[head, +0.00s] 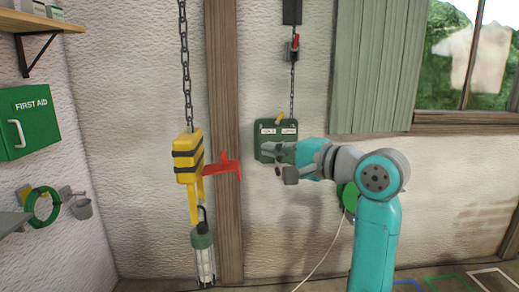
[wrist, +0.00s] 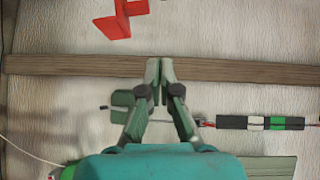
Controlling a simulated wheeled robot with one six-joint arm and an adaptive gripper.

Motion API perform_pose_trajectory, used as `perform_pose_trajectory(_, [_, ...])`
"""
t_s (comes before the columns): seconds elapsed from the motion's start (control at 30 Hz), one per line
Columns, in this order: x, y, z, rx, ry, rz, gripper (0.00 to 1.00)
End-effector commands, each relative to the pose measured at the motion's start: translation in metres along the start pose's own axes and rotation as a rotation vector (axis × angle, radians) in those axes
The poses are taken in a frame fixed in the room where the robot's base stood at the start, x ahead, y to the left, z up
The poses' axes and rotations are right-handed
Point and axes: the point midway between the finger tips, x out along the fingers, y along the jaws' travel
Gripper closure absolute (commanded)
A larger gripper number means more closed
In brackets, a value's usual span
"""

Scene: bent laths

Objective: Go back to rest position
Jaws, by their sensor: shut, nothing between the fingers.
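My gripper (wrist: 160,64) shows in the wrist view with its two green fingers together at the tips and nothing between them. In the head view my gripper (head: 268,149) is at the end of my raised turquoise arm, in front of the lower part of a dark green box (head: 275,129) on the wall. I cannot tell whether it touches the box. A red bracket (head: 223,168) sticks out at the wooden post, left of my gripper. It also shows in the wrist view (wrist: 118,20).
A yellow hoist block (head: 186,158) hangs on a chain with a lamp (head: 203,258) below it. The wooden post (head: 222,60) stands behind. A first aid box (head: 28,122) and green coil (head: 42,206) are at left. A shutter (head: 372,70) and window are at right.

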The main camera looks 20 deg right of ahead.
Motion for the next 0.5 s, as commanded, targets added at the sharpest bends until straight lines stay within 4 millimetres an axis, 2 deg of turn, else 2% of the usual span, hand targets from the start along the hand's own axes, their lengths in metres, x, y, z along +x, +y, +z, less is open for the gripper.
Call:
perform_pose_trajectory(0.03, [-0.009, -0.001, -0.001, -0.002, 0.004, 0.0, 1.0])
perform_pose_trajectory(0.2, [-0.03, -0.002, -0.001, -0.001, 0.002, 0.0, 1.0])
perform_pose_trajectory(0.5, [-0.038, -0.001, 0.0, 0.0, 0.001, 0.001, 1.0])
